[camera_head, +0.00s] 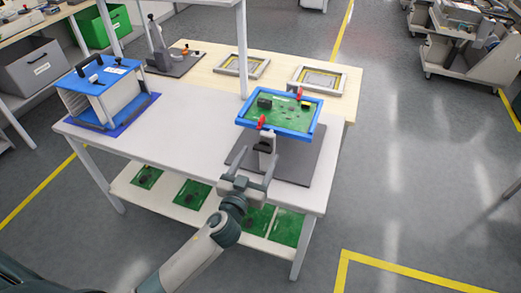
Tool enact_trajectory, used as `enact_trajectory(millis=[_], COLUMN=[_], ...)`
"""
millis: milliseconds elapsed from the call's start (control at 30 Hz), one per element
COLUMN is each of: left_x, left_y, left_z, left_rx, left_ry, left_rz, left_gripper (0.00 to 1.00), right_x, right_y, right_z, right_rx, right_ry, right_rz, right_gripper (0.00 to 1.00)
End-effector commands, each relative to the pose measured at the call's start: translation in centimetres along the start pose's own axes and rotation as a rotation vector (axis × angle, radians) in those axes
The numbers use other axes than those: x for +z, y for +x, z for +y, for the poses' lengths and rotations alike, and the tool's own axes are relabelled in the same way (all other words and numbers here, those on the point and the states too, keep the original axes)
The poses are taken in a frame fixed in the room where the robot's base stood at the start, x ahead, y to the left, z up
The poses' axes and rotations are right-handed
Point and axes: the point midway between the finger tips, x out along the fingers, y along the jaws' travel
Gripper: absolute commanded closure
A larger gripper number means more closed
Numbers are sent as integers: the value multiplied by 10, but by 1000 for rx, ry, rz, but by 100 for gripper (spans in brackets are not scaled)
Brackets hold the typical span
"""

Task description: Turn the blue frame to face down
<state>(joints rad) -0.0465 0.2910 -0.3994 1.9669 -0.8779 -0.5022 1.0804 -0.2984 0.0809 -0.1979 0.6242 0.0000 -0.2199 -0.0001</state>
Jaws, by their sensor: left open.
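The blue frame (306,131) sits on a stand with a dark grey base (299,160) at the right end of the white table. It holds a green circuit board (277,112) with dark parts, and its component side shows upward. Two red clips (261,122) show on opposite edges of the frame. My left gripper (248,166) is in front of the stand, below the frame's near edge. Its fingers are apart, on either side of the stand's upright in the picture; whether they touch anything cannot be told. My right gripper is not in view.
A blue-topped rack (98,75) stands on the table's left end. Two grey frames (318,80) lie on the wooden table behind, near a small dark fixture (173,62). Green boards (192,193) lie on the lower shelf. The white table's middle (185,130) is clear.

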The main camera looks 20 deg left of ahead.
Motion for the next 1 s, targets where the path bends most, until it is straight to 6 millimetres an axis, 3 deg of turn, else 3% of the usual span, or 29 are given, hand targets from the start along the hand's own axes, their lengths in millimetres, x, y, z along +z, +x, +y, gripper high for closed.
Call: enact_trajectory(millis=[200, 600, 833, 867, 1000], left_x=[-1, 0, 0, 0, 0], left_y=[21, 25, 25, 25, 26], left_z=[0, 0, 0, 0, 0], left_rx=[0, 0, 0, 0, 1], left_ry=[0, 0, 0, 0, 2], left_rz=[0, 0, -1, 0, 0], left_gripper=[34, 34, 89, 94, 93], right_x=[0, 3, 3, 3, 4], right_y=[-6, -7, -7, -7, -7], right_z=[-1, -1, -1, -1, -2], right_rx=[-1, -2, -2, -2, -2], right_ry=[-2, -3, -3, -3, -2], right_rz=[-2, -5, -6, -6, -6], right_gripper=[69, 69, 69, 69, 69])
